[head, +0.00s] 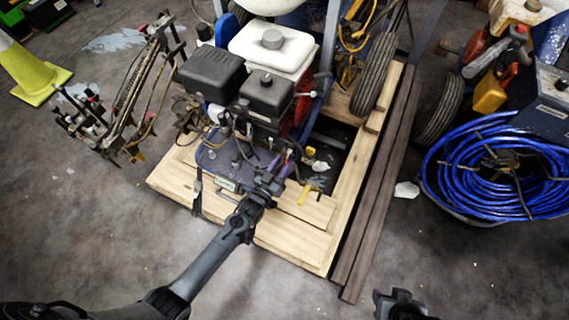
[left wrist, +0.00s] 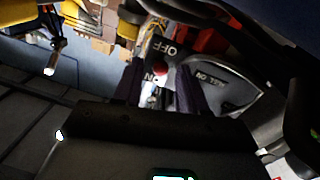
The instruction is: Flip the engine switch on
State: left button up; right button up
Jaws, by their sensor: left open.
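The line striper's engine (head: 265,98) stands on a wooden pallet, with a black box-shaped part on top. My left gripper (head: 283,168) reaches in from the front, at the near side of the engine. In the left wrist view a dark plate marked OFF (left wrist: 176,49) lies just beyond the left gripper (left wrist: 160,92). A small red part (left wrist: 160,73) shows between the two open fingers; whether they touch it I cannot tell. The switch's position is not clear. My right gripper (head: 400,304) is at the bottom edge, away from the machine, its fingers too cut off to judge.
The wooden pallet (head: 290,240) extends toward me under the engine, with dark planks (head: 385,190) on its right. A blue hose coil (head: 470,190) lies at the right. A metal spray-arm frame (head: 125,115) and a yellow-green cone (head: 30,75) stand at the left. The near floor is clear.

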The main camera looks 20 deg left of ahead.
aim_at(285, 160)
pick_arm(q)
jog(key=shift+w+d, duration=0.15)
jog(key=shift+w, duration=0.7)
grip_shut()
jog(key=shift+s+r+p, duration=0.1)
jog(key=shift+r+p, duration=0.15)
jog(key=shift+p, duration=0.15)
notch_tip(285, 160, up, 3)
jog(key=g+y+p, duration=0.1)
jog(key=g+p, duration=0.6)
jog(key=p, duration=0.9)
jog(key=shift+r, duration=0.1)
jog(key=shift+w+r+n+g+p, duration=0.1)
jog(key=shift+w+n+g+p, duration=0.2)
jog(key=shift+g+p, duration=0.8)
jog(key=shift+g+y, duration=0.3)
jog(key=shift+g, duration=0.1)
